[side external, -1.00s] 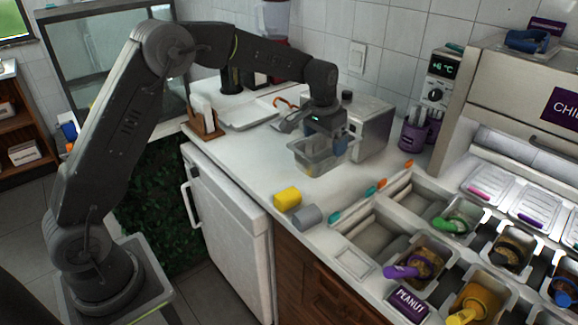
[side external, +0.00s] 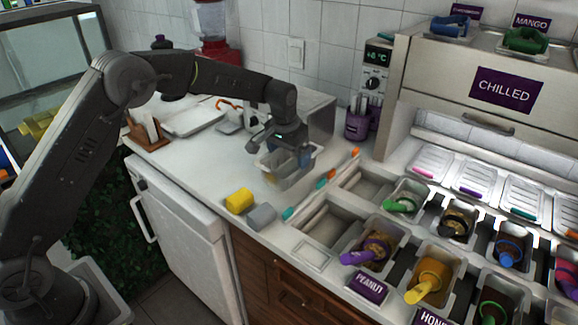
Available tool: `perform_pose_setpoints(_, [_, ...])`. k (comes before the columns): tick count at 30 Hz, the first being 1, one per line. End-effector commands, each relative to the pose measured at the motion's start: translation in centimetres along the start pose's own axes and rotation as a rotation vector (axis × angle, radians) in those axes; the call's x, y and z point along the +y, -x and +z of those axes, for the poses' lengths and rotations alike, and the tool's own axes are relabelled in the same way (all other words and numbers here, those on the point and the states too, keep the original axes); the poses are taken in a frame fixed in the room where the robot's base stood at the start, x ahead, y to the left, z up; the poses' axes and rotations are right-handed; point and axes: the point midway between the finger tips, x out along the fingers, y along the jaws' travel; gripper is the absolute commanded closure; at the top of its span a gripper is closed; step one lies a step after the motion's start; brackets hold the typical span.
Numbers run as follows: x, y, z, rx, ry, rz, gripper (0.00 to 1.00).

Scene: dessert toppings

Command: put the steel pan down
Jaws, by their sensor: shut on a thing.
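The steel pan (side external: 284,175) is a small, open, rectangular pan, upright and roughly level over the white counter, behind the yellow and grey blocks. My gripper (side external: 301,156) comes down from above and is shut on the pan's rim at its back right side. The fingers partly hide that rim. The pan's base is at or very close to the counter top; I cannot tell whether it touches.
A yellow block (side external: 239,201) and a grey block (side external: 262,216) lie at the counter's front edge. Sunken topping wells (side external: 331,227) are to the right. A steel box (side external: 318,118) stands behind the pan. The counter left of the pan is mostly clear.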

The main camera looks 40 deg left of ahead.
Motion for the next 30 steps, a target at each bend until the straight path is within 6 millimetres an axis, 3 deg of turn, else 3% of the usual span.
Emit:
perform_pose_setpoints(4, [0.2, -0.8, 0.0, 0.001, 0.001, 0.000, 0.38])
perform_pose_setpoints(11, [0.2, -3.8, 0.5, 0.000, 0.000, 0.000, 0.38])
perform_pose_setpoints(23, [0.1, -4.4, 0.5, 0.002, 0.000, 0.000, 0.38])
perform_pose_setpoints(24, [0.1, -4.4, 0.6, 0.001, 0.000, 0.000, 0.06])
perform_pose_setpoints(26, [0.1, -4.4, 0.6, 0.001, 0.000, 0.000, 0.00])
perform_pose_setpoints(30, [0.1, -4.4, 0.6, 0.001, 0.000, 0.000, 0.00])
